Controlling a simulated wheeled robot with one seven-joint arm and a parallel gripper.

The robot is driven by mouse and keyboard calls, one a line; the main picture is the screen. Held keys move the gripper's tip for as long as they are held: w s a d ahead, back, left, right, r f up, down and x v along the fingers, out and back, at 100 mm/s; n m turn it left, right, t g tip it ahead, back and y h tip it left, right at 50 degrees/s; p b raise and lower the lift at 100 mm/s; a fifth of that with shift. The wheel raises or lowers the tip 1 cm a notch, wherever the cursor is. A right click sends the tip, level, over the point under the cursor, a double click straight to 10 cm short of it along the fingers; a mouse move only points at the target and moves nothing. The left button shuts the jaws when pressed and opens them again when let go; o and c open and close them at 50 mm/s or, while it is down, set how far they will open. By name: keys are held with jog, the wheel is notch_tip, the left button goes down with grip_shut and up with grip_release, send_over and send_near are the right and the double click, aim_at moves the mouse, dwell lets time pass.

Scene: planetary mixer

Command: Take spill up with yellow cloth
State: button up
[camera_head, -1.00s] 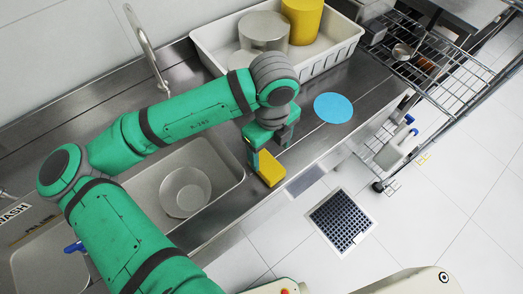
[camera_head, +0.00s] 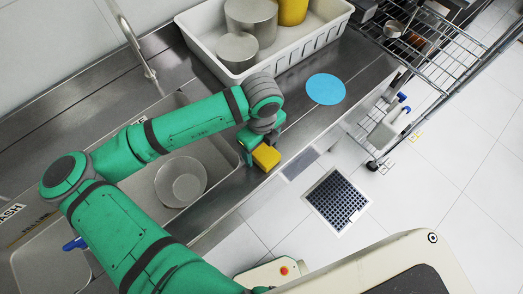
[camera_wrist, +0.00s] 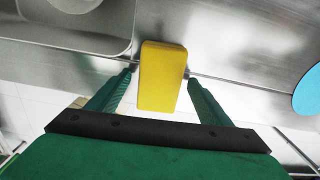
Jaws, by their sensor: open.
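The yellow cloth (camera_head: 266,157) is a thick folded block near the front edge of the steel counter. It also shows in the wrist view (camera_wrist: 163,75). My gripper (camera_head: 262,142) is open at the cloth. In the wrist view, my gripper's fingers (camera_wrist: 160,82) stand on either side of the cloth, with a gap on each side. The spill (camera_head: 326,89) is a flat, round, light-blue patch on the counter, right of the cloth. Its edge shows at the right of the wrist view (camera_wrist: 308,92).
A white tub (camera_head: 305,62) with metal pots and a yellow container stands behind. A sink (camera_head: 215,150) with a round metal bowl (camera_head: 181,182) lies left of the cloth. A wire rack (camera_head: 440,60) stands at right. The counter between cloth and spill is clear.

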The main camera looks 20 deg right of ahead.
jog(key=shift+f, duration=0.5)
jog(key=c, duration=1.1)
jog(key=shift+c, duration=0.2)
jog(key=shift+r, duration=0.15)
